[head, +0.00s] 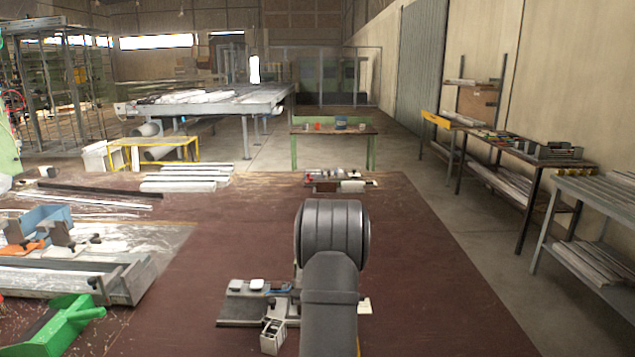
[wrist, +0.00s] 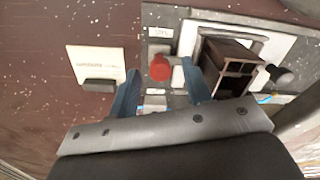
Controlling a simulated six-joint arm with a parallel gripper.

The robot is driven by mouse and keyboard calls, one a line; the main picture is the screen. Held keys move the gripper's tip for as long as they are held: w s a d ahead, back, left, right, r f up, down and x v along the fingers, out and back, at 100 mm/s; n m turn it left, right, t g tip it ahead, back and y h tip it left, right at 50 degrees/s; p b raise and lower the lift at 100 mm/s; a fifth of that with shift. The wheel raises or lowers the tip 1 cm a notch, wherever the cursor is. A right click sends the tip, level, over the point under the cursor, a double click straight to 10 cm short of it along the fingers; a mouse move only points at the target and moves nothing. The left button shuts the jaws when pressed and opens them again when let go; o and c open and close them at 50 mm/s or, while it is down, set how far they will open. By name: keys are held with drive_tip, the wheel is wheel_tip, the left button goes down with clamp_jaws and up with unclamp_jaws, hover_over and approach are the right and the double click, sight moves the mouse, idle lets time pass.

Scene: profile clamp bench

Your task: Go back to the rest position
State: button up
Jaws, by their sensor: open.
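My gripper (wrist: 160,88) shows in the wrist view with its two blue fingers spread apart and nothing held between them. A red knob (wrist: 159,68) on a grey fixture plate (wrist: 180,14) appears just beyond the gap between the fingertips; I cannot tell the distance to it. A dark, hollow profile piece (wrist: 232,62) sits in a white frame right of the fingers. In the head view my arm covers the gripper and part of the fixture (head: 240,310) on the brown table.
A white card (wrist: 97,65) lies left of the fingers. A black knob (wrist: 280,76) stands right of the profile. In the head view a green tool (head: 60,325) and metal rails (head: 70,280) lie left. Small items (head: 338,184) stand at the far edge. The table's right side is clear.

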drive_tip(key=shift+r+n, duration=0.1)
drive_tip(key=shift+n, duration=0.8)
wheel_tip(320, 180, up, 13)
drive_tip(key=shift+d, duration=0.25)
drive_tip(key=shift+w, duration=0.1)
drive_tip(key=shift+m, duration=0.4)
drive_tip(key=f, duration=1.3)
drive_tip(key=shift+a+f, duration=0.15)
drive_tip(key=shift+a, duration=0.1)
drive_tip(key=shift+m, duration=1.9)
